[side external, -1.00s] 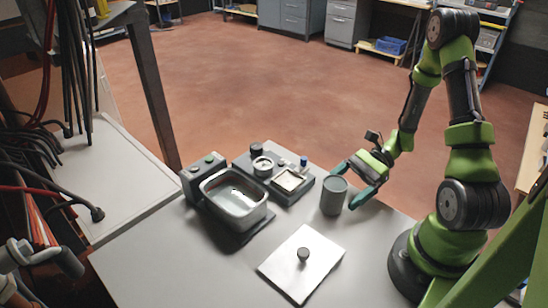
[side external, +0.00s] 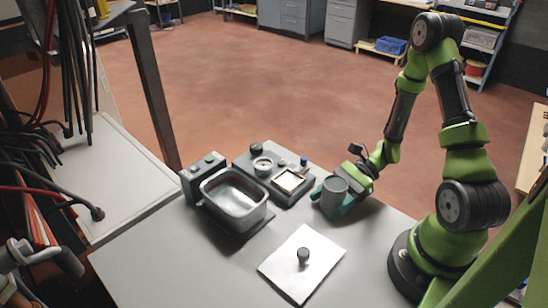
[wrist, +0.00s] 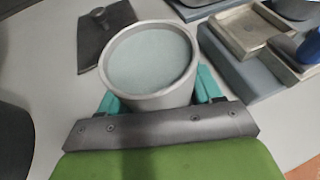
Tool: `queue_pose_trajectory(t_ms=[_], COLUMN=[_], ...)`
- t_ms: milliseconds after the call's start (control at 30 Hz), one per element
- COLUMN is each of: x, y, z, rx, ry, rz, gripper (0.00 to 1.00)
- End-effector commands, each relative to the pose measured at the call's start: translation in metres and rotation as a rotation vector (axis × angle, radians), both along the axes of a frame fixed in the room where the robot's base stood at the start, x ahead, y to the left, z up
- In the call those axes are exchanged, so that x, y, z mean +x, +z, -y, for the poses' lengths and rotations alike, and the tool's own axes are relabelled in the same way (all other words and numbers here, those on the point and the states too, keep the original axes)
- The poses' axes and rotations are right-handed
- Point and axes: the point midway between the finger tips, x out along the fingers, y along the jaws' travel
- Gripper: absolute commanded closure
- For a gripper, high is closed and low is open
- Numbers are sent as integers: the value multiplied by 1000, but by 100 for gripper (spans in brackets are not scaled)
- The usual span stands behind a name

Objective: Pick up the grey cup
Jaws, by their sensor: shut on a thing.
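The grey cup (side external: 333,189) stands upright on the table, right of the component tray and behind the white plate in the side view. My gripper (side external: 335,203) is low at the table, with its teal fingers on either side of the cup, shut on it. In the wrist view the cup (wrist: 150,58) shows its round rim and pale inside between the teal fingers (wrist: 155,97). The fingertips are hidden behind the cup there. I cannot tell any gap between the cup's base and the table.
A metal basin (side external: 233,197) on a dark base stands to the left. A grey tray with small parts (side external: 273,178) is behind it. A white plate with a dark knob (side external: 302,262) lies in front. The table (side external: 375,240) is bare to the right.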

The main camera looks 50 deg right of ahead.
Motion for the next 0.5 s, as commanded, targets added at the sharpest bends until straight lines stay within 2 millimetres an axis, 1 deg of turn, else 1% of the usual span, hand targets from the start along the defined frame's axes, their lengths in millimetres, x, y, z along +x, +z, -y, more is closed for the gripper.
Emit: queue_pose_trajectory(t_ms=[33, 67, 500], x=[0, 0, 0], y=[0, 0, 3], z=[0, 0, 0], rx=[0, 0, 1], ry=[0, 0, -1], rz=[0, 0, 2], gripper=[70, 74, 74])
